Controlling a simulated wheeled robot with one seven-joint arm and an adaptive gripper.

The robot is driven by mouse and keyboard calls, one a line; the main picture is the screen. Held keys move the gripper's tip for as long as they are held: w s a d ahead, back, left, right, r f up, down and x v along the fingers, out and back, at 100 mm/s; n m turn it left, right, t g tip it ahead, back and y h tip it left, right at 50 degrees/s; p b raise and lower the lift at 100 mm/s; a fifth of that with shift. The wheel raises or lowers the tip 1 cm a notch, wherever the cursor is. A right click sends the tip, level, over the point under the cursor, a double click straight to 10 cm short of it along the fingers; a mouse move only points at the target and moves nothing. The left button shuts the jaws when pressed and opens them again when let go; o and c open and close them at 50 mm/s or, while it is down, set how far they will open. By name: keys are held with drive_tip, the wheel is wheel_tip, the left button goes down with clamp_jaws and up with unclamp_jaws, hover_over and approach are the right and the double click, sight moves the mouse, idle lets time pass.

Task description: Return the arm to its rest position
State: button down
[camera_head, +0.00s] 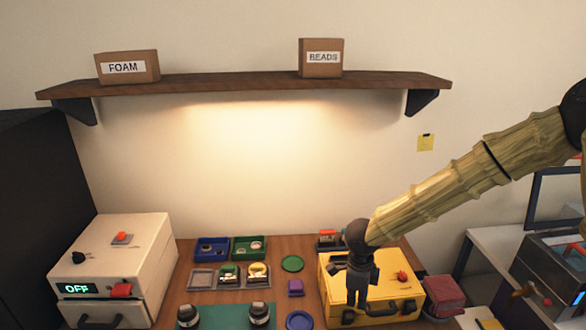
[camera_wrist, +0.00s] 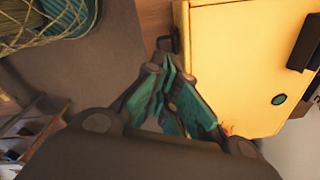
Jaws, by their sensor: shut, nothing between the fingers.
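My arm (camera_head: 455,180) reaches in from the right edge of the head view and bends down at the wrist. My gripper (camera_head: 357,302) hangs pointing down in front of the yellow box (camera_head: 398,291), hiding part of its top and front. In the wrist view my gripper (camera_wrist: 168,72) has its teal-padded fingers together at the tips, with nothing held. The yellow box also fills the upper right of the wrist view (camera_wrist: 235,50). Whether the gripper touches the box cannot be told.
A cream machine (camera_head: 112,260) reading OFF stands left on the table. Small trays, a green mat (camera_head: 216,318) and a blue dish (camera_head: 299,320) lie mid-table. A shelf (camera_head: 250,84) hangs above. A red container (camera_head: 443,295) stands right. The wrist view shows a yarn basket (camera_wrist: 40,25).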

drive_tip(key=s+d+f+n+t+h, duration=0.1)
drive_tip(key=s+d+f+n, duration=0.1)
drive_tip(key=s+f+n, duration=0.5)
drive_tip(key=s+d+f+n+t+h, duration=0.1)
drive_tip(key=s+d+f+n+h, duration=0.2)
drive_tip(key=s+f, duration=0.5)
drive_tip(key=s+a+f+n+g+y, duration=0.1)
drive_tip(key=s+f+n+y, duration=0.2)
drive_tip(key=s, duration=0.4)
drive_tip(key=s+a+f+n, duration=0.1)
drive_tip(key=s+f+n, duration=0.1)
drive_tip(key=s+n, duration=0.4)
drive_tip(key=s+a+f+n+g+y, duration=0.1)
drive_tip(key=s+f+n+y, duration=0.15)
drive_tip(key=s, duration=0.55)
wheel_tip(320, 180, down, 11)
drive_tip(key=b, duration=1)
drive_tip(key=shift+w+d+n+h, duration=0.2)
drive_tip(key=shift+w+n+h, duration=0.15)
drive_tip(key=shift+n+h, duration=0.1)
